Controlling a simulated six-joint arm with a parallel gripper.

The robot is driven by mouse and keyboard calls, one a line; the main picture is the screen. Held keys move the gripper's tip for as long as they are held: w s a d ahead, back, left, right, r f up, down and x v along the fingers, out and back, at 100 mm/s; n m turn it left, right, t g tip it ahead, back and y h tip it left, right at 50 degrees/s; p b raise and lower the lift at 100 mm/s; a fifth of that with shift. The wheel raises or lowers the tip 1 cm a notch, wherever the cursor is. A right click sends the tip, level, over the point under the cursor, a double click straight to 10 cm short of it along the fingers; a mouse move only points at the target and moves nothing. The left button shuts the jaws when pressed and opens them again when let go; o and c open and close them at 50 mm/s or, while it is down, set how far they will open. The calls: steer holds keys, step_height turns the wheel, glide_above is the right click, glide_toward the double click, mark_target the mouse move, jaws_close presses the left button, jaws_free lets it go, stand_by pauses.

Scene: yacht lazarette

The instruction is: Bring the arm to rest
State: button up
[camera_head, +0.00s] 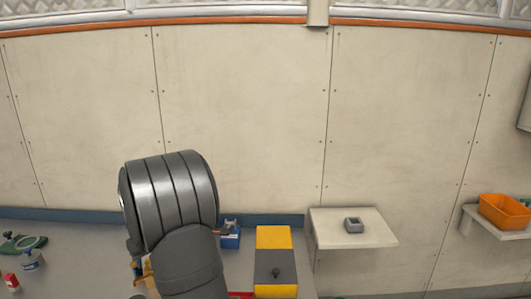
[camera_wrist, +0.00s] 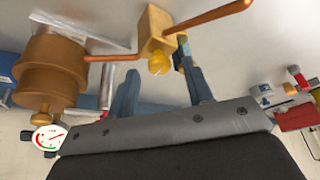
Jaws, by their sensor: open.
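My gripper (camera_wrist: 160,92) shows in the wrist view with its two blue-grey fingers spread apart and nothing held between them. A brass block with a yellow knob (camera_wrist: 157,40) and copper-coloured rods shows beyond the fingertips; I cannot tell the exact gap. In the head view my dark grey arm stands over the bench (camera_head: 80,262) left of centre. It hides my gripper and part of the bench behind it.
A brass cylinder (camera_wrist: 50,68) and a dial gauge (camera_wrist: 48,138) are left of my gripper. A yellow and grey box (camera_head: 274,238) and a blue container (camera_head: 230,240) stand right of my arm. A shelf (camera_head: 370,236) holds a small grey device (camera_head: 353,225); an orange bin (camera_head: 504,211) sits farther right.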

steer(key=shift+w+a+f, duration=0.1)
steer(key=shift+f, duration=0.15)
steer(key=shift+r, duration=0.1)
steer(key=v, duration=1.7)
steer(key=x, duration=1.6)
steer(key=shift+f, duration=0.35)
steer(key=shift+w+a+f, duration=0.15)
steer(key=shift+a+f, duration=0.05)
steer(key=shift+f, duration=0.1)
steer(key=shift+r+m+t+h, duration=0.1)
steer(key=shift+m+t+h, duration=0.35)
steer(key=shift+m, duration=1.05)
steer(key=v, duration=1.8)
steer(key=f+m, duration=0.1)
steer(key=f+m+g, duration=0.1)
steer(key=w+d+f+m+g, duration=0.1)
steer(key=shift+f+m+g, duration=0.25)
steer(key=shift+f+m, duration=0.05)
